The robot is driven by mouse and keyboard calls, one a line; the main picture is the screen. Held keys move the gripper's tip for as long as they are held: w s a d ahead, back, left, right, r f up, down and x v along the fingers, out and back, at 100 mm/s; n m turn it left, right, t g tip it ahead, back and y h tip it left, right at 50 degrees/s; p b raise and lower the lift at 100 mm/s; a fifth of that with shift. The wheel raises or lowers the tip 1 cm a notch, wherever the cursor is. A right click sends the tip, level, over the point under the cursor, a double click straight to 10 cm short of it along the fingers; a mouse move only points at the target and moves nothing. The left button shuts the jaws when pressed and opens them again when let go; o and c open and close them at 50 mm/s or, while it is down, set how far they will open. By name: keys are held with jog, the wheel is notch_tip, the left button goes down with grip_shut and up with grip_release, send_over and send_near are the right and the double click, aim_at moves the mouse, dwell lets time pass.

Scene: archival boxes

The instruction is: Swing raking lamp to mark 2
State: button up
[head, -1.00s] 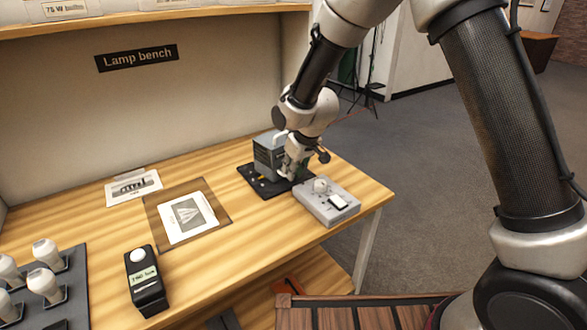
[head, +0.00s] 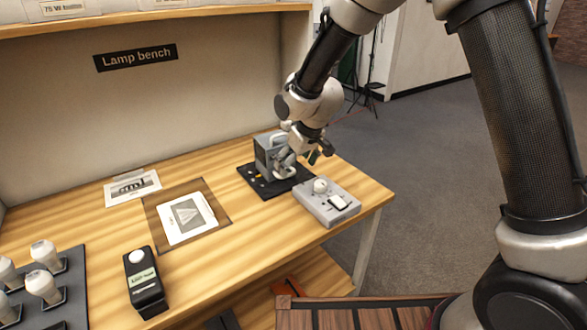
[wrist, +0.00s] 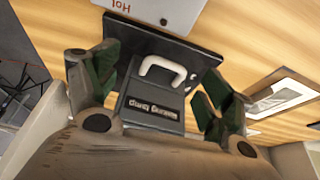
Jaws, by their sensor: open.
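The raking lamp (head: 265,153) is a grey box standing on a black plate (head: 257,187) with small yellow marks, at the right part of the bench. In the wrist view the lamp (wrist: 152,88) shows its pale curved handle (wrist: 163,70) and an upside-down label. My gripper (head: 302,152) is beside the lamp on its right. In the wrist view my gripper (wrist: 158,85) is open, with its green-padded fingers spread on either side of the lamp and handle, holding nothing. My gripper hides part of the lamp in the head view. I cannot read the mark numbers.
A grey control box (head: 327,202) with a knob and switch stands close to the plate, near the bench's right edge.

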jog(key=v, duration=0.9)
